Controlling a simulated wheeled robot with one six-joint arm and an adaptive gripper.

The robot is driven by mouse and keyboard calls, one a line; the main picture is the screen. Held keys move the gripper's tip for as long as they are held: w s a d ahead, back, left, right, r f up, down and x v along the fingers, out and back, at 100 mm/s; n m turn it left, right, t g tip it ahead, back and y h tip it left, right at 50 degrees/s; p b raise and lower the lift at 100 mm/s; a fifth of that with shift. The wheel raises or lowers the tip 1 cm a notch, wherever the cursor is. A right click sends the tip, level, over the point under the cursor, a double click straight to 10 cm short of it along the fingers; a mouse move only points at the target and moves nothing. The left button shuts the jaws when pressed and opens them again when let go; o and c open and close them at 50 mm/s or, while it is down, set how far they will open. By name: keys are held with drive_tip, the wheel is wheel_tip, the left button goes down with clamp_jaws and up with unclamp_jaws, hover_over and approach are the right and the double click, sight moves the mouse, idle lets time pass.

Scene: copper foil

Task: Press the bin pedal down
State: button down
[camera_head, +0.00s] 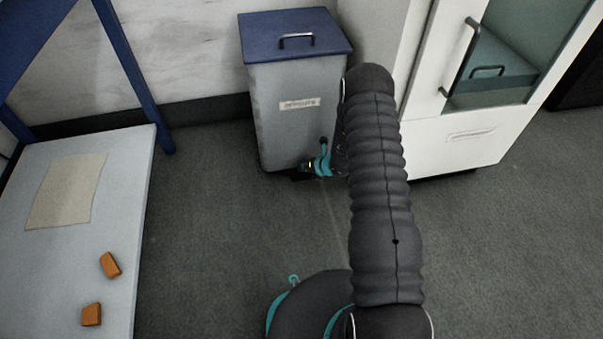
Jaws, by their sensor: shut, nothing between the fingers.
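The bin (297,95) stands against the back wall. It has a grey body with a label, and its blue lid (293,32) with a metal handle is down. My gripper (303,176) is shut and empty, low at the foot of the bin's front, close to the floor. The pedal cannot be told apart from the dark shape at my fingertips. Whether my fingers touch it is not clear. My arm covers the bin's lower right corner.
A white cabinet (455,142) with a glass door stands right of the bin. A light table (52,268) with blue posts is at left, bearing a beige cloth (66,190) and two orange-brown blocks (109,265). The grey floor (222,235) between table and arm is clear.

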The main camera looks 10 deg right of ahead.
sight(303, 174)
drive_tip(key=shift+s+a+f+b, duration=0.1)
drive_tip(key=shift+s+f+b, duration=0.05)
drive_tip(key=shift+f+b, duration=0.9)
idle(0.8)
drive_tip(key=shift+f, duration=0.5)
idle(0.3)
drive_tip(key=shift+r, duration=0.2)
drive_tip(key=shift+w+r+p, duration=0.2)
drive_tip(key=shift+r+p, duration=0.9)
drive_tip(key=shift+r, duration=0.75)
drive_tip(key=shift+r, duration=0.1)
drive_tip(key=shift+r+p, duration=1.35)
drive_tip(key=shift+r, duration=1.1)
